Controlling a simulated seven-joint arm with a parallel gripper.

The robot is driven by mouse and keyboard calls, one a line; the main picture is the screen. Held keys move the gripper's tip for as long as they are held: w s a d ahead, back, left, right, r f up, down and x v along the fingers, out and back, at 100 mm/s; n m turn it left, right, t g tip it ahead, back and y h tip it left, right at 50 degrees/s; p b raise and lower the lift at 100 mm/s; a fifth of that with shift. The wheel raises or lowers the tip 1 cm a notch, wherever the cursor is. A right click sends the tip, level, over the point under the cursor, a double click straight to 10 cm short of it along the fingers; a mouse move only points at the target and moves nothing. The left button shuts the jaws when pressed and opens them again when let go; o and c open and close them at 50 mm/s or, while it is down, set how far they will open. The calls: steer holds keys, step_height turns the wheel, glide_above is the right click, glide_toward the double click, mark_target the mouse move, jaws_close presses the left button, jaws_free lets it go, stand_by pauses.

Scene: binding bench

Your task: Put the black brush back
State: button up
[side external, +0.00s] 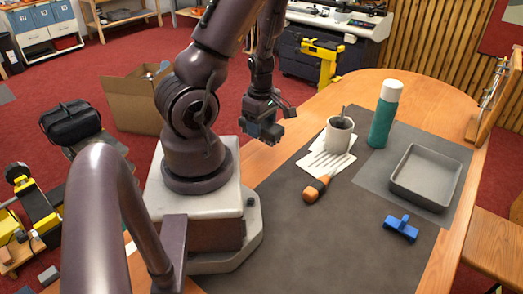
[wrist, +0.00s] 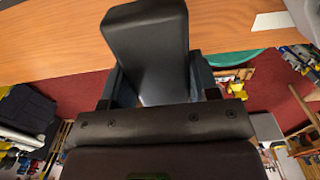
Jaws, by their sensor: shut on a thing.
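My gripper (side external: 264,130) hangs above the left part of the bench, beside my base. In the wrist view its jaws (wrist: 158,85) are shut on a smooth black block-like thing, which I take to be the black brush (wrist: 147,42). No bristles can be made out. The brush sticks out past the jaws, with wooden bench top behind it. In the side view it is too small and dark to tell from the gripper. A grey tray (side external: 391,184) stands empty at the right of the bench; its floor shows bare.
A mug (side external: 339,137) stands on paper sheets (side external: 311,164), beside a green bottle (side external: 381,125). An orange-and-black handled tool (side external: 317,188) and a blue block-like item (side external: 401,228) lie on the dark mat (side external: 320,245). The mat's front is clear.

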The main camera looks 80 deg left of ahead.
mark_target(262, 156)
steer(key=shift+f, duration=3.3)
steer(key=o, duration=0.9)
steer(key=shift+f, duration=0.1)
